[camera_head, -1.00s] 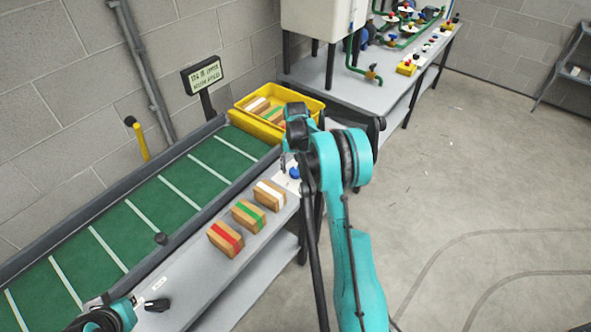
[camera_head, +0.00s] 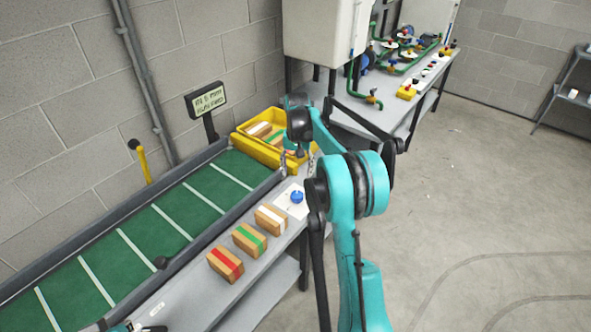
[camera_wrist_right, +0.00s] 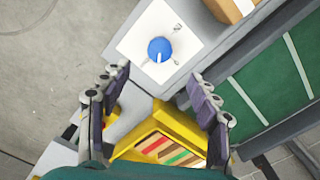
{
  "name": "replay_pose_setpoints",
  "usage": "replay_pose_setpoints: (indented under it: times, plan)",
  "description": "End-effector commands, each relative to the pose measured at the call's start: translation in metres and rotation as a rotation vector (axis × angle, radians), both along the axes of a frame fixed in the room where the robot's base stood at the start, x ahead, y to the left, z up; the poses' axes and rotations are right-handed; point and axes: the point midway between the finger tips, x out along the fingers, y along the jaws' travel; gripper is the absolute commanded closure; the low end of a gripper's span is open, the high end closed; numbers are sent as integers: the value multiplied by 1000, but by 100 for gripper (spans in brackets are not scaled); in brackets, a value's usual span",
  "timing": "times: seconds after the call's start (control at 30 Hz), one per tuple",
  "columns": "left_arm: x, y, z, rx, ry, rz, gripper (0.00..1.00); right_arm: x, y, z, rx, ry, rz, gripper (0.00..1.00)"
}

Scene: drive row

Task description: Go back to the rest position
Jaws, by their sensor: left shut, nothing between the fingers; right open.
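My right gripper (camera_wrist_right: 160,85) is open and empty in the wrist view, its two fingers spread wide. In the head view my right gripper (camera_head: 296,152) is in front of the yellow crate, partly hidden by its own wrist. Below it is a blue knob (camera_head: 297,197) on a white plate (camera_head: 286,207). The wrist view shows the knob (camera_wrist_right: 160,50) beyond the fingertips, not touched. My left gripper (camera_head: 150,328) is only just in view at the bottom left edge of the head view. It is shut and holds nothing visible.
A green conveyor (camera_head: 150,235) runs along the wall. Boxes with red (camera_head: 226,264), green (camera_head: 250,240) and white (camera_head: 271,218) stripes stand on the grey ledge. A yellow crate (camera_head: 250,143) holds more striped boxes. A sign (camera_head: 208,100) stands behind. Floor at right is clear.

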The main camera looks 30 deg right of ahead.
Motion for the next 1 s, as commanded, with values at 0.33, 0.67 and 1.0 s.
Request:
replay_pose_setpoints:
  times: [0.33, 0.67, 1.0]
  plan:
    - [0, 0, 0, 0, 0, 0, 100, -4, 7, 8, -4, -12, 14, 38]
    - [0, 0, 0, 0, 0, 0, 100, -69, 85, 81, -59, -173, 190, 38]
    - [0, 0, 0, 0, 0, 0, 100, -178, 161, 106, -126, -377, 402, 38]
